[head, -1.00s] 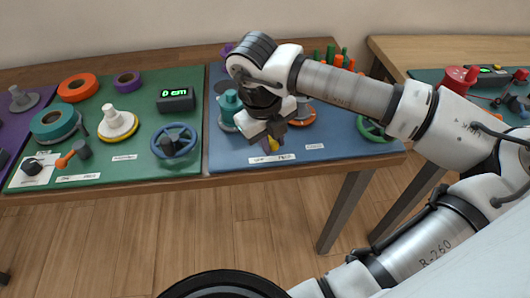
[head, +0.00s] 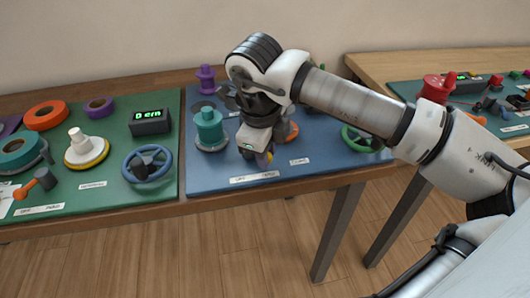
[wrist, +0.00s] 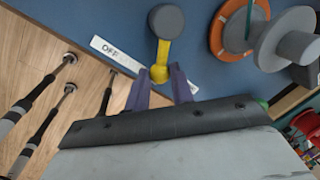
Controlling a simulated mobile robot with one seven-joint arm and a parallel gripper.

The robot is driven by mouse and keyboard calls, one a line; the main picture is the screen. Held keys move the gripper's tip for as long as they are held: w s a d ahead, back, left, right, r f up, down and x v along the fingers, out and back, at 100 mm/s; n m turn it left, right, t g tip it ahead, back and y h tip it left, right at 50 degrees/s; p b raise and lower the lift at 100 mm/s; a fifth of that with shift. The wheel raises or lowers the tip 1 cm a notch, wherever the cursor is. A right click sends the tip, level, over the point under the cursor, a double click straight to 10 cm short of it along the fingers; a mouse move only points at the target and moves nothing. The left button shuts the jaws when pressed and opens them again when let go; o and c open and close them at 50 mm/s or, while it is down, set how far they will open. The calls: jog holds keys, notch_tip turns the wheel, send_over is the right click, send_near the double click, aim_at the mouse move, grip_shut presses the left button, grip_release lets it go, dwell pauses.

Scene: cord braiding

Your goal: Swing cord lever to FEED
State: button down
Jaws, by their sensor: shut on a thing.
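The cord lever (wrist: 163,52) is a yellow arm with a round yellow knob, running from a dark grey hub on the blue board (head: 212,180). In the wrist view it points down the picture, toward my gripper. My gripper (wrist: 161,82) has purple fingers on either side of the knob and is shut on it. A white label (wrist: 114,52) beside the lever reads OFF at its left end. Its other end is mostly hidden behind the fingers. In the head view my gripper (head: 262,158) is low over the board's front and hides most of the lever.
A teal spool (head: 209,128) stands left of my gripper and a green handwheel (head: 361,138) to the right. In the wrist view an orange disc (wrist: 236,30) and a grey spool (wrist: 287,40) are right of the lever. A green board with a blue handwheel (head: 148,164) lies left.

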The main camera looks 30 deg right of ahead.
jog(key=c, duration=1.2)
grip_release()
jog(key=shift+c, duration=0.2)
jog(key=shift+r, duration=0.1)
notch_tip(320, 180, up, 14)
jog(key=s+a, duration=0.1)
jog(key=a, duration=0.1)
jog(key=shift+s+f+p, duration=0.25)
jog(key=shift+s+p, duration=0.05)
jog(key=shift+s+f, duration=0.1)
